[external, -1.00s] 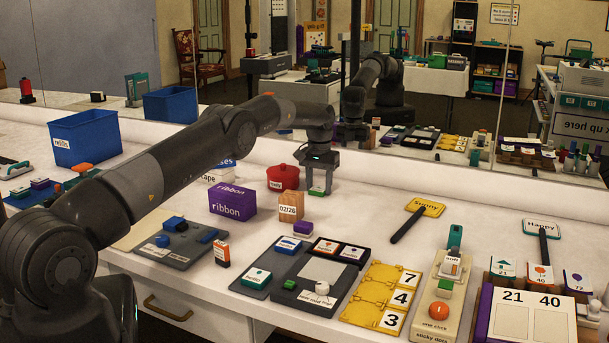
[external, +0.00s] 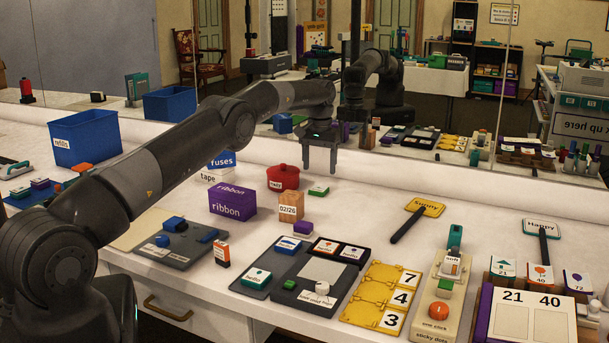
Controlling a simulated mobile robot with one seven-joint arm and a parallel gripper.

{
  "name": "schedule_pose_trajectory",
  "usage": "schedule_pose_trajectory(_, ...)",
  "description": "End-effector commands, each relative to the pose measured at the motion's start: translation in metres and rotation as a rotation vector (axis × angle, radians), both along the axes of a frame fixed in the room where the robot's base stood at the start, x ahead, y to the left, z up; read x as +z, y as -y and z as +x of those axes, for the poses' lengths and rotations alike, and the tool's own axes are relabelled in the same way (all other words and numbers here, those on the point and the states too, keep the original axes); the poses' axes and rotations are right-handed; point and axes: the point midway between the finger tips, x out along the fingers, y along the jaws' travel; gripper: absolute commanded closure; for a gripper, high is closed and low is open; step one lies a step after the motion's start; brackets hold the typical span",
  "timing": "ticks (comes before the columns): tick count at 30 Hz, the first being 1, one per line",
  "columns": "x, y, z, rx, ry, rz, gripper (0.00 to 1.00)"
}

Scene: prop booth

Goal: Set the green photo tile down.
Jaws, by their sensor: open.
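The green photo tile (external: 318,190) is a small block with a green top and a pale lower part. In the external view it lies flat on the white counter (external: 370,210), just right of the red pot (external: 283,177) and behind the wooden 02/26 block (external: 290,206). My gripper (external: 320,172) hangs above the tile with its fingers pointing down. The fingers are apart with nothing between them. A gap shows between the fingertips and the tile.
A purple ribbon box (external: 232,203) and a purple-topped block (external: 303,229) stand nearby. A sign paddle (external: 424,207) lies to the right. A mirror (external: 440,90) rises behind the counter. The counter right of the tile is clear.

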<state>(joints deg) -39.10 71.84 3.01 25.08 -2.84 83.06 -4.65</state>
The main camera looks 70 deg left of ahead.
Motion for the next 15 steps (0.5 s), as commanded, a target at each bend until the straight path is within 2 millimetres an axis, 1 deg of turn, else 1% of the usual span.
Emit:
schedule_pose_trajectory(1, 0.005, 0.000, 0.000, 0.000, 0.000, 0.000, 0.34)
schedule_pose_trajectory(4, 0.010, 0.000, 0.000, 0.000, 0.000, 0.000, 0.34)
schedule_pose_trajectory(11, 0.012, 0.000, 0.000, 0.000, 0.000, 0.000, 0.34)
schedule_pose_trajectory(14, 0.022, 0.006, 0.003, -0.008, 0.006, 0.004, 0.34)
schedule_pose_trajectory(15, 0.030, 0.011, 0.006, -0.015, 0.010, 0.007, 0.34)
